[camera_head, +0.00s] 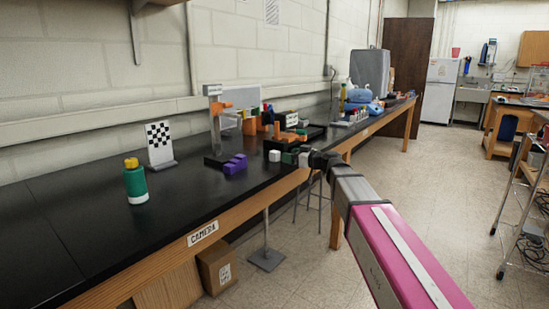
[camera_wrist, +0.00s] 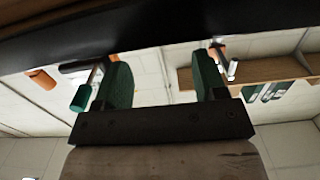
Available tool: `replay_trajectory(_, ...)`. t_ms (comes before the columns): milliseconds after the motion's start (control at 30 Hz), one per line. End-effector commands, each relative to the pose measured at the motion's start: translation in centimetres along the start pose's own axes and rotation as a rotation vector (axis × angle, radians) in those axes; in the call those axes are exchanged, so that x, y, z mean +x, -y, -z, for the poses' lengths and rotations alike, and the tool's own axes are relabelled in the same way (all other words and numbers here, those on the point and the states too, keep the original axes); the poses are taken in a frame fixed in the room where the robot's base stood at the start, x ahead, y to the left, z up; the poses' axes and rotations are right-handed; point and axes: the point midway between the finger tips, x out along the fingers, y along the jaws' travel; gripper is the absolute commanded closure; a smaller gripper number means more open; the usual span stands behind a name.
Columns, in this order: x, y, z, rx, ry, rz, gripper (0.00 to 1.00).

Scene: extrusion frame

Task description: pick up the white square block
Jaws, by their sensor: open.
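A small white square block (camera_head: 274,155) sits on the black bench top near its front edge in the head view. My gripper (camera_head: 289,157) is close to its right side, with green on its fingers; whether it touches the block is too small to tell. A second whitish patch (camera_head: 303,160) shows beside the gripper, and I cannot tell what it is. In the wrist view, my gripper (camera_wrist: 163,77) has its two green fingers spread apart with no block visible between them.
A purple block (camera_head: 235,164) lies left of the white block. A green bottle with a yellow cap (camera_head: 135,182) and a checkered board (camera_head: 159,142) stand farther left. Orange and dark parts crowd the bench behind the gripper. The left bench top is mostly clear.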

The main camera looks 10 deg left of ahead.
Motion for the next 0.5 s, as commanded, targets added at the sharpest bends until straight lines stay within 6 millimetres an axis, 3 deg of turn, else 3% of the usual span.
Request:
replay_trajectory(100, 1.9, -0.2, 0.0, 0.0, 0.001, 0.0, 0.35)
replay_trajectory(333, 3.2, -0.1, 0.0, 0.001, 0.002, 0.0, 0.35)
replay_trajectory(500, 5.5, -0.2, 0.2, 0.001, 0.002, 0.001, 0.35)
